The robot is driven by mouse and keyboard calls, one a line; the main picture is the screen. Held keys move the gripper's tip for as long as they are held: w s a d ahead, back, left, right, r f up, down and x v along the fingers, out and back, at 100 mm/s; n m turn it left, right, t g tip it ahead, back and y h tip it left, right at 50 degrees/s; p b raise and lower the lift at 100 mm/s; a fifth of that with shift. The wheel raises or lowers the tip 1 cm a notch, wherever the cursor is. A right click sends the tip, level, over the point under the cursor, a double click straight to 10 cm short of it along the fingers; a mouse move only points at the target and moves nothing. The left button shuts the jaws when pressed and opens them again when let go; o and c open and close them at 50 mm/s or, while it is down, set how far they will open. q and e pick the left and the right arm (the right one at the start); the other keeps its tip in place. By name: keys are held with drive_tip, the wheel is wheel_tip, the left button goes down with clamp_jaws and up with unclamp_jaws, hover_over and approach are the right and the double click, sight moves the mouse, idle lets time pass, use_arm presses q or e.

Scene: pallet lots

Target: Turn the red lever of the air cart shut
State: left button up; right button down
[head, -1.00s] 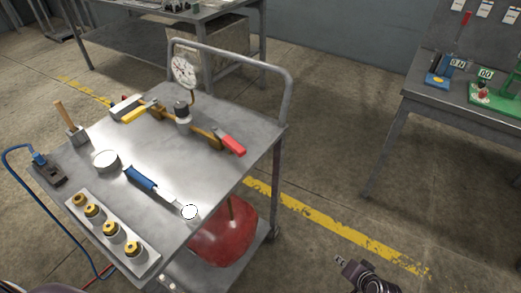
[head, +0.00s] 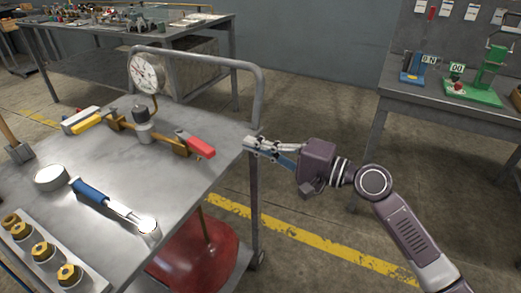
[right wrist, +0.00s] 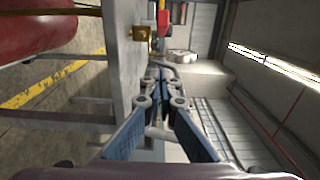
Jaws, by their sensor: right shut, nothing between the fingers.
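The red lever (head: 196,144) sits at the right end of a brass pipe fitting (head: 165,138) on the air cart's metal top (head: 120,180). It also shows in the right wrist view (right wrist: 163,18) near the top, beside a brass part (right wrist: 142,33). A round pressure gauge (head: 144,73) stands upright behind the fitting. A yellow lever (head: 88,121) lies at the fitting's left end. My right gripper (head: 250,141) is shut and empty at the cart's right edge, a short way right of the red lever and apart from it. My left gripper is not in view.
On the cart top are a blue-handled tool (head: 92,191), a round white lid (head: 50,177) and a rack of brass fittings (head: 42,253). A red tank (head: 195,258) sits below. The cart's push handle (head: 257,90) rises at the back. A workbench (head: 460,109) stands at right.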

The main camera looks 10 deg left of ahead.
sight(194, 144)
drive_tip(key=x, duration=0.6)
drive_tip(key=shift+a, duration=0.1)
drive_tip(key=s, duration=0.1)
drive_tip(key=s+a+p, duration=0.1)
drive_tip(key=shift+s+a, duration=0.15)
drive_tip(key=shift+s, duration=0.2)
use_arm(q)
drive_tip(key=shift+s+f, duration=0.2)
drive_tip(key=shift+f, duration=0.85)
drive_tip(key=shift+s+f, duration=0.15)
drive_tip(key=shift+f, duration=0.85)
use_arm(e)
drive_tip(key=shift+s+a, duration=0.25)
drive_tip(key=shift+s, duration=0.05)
